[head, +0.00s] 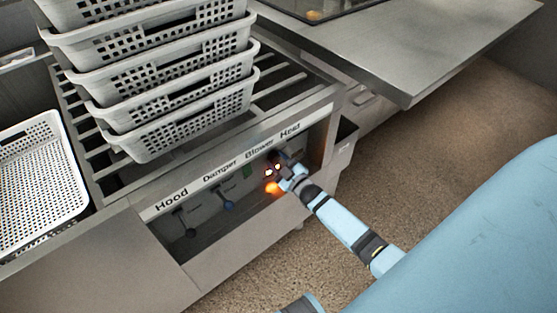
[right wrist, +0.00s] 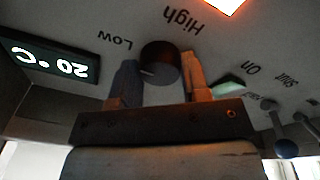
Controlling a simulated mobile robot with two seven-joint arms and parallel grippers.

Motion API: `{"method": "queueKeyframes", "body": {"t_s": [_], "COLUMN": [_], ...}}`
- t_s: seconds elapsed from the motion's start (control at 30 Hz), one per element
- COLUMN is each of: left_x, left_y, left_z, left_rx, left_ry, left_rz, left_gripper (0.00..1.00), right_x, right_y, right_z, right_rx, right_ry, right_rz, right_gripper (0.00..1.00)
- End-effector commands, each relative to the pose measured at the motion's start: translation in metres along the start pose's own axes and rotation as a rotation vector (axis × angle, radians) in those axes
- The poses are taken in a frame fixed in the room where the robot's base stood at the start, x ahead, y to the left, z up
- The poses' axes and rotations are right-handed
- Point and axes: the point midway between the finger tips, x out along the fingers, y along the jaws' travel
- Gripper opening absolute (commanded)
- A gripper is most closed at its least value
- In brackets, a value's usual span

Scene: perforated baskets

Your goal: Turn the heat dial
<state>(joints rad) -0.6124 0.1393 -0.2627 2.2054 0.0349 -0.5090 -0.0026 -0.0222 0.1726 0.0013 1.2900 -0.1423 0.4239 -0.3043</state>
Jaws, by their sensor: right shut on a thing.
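The heat dial (right wrist: 160,62) is a dark round knob on the panel, between the words Low and High in the right wrist view. My right gripper (right wrist: 161,72) has one finger on each side of the dial and is shut on it. A light mark shows on the dial's face. In the head view my right gripper (head: 277,161) is at the panel under the Heat label and hides the dial. A display (right wrist: 52,62) beside the dial reads 20 °C. My left gripper is not in view.
The panel (head: 215,190) also has a hood lever, a blue-knobbed damper lever (head: 229,205) and a green blower control (head: 247,171). A stack of perforated baskets (head: 150,75) stands above on the slatted rack. A metal counter (head: 420,50) juts out at right. Carpet below is clear.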

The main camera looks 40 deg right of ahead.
Motion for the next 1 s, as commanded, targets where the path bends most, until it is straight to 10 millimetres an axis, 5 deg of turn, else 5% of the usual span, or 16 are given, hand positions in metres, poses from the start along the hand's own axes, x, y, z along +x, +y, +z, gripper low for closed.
{"method": "queueKeyframes", "body": {"t_s": [0.53, 0.57, 0.67, 1.0], "left_x": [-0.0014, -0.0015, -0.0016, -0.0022], "left_y": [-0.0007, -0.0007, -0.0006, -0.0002], "left_z": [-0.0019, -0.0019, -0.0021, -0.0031], "left_rx": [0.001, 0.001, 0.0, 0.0], "left_ry": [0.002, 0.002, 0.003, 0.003], "left_rz": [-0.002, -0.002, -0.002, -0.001], "left_gripper": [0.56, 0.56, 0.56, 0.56], "right_x": [-0.0001, -0.0001, -0.0001, -0.0043], "right_y": [-0.0002, -0.0002, -0.0002, -0.0002], "right_z": [0.0, 0.0, 0.0001, 0.0001], "right_rx": [0.024, 0.024, 0.023, 0.023], "right_ry": [-0.001, -0.001, -0.001, -0.002], "right_rz": [0.002, 0.002, 0.002, 0.001], "right_gripper": [0.19, 0.47, 0.68, 0.68]}}
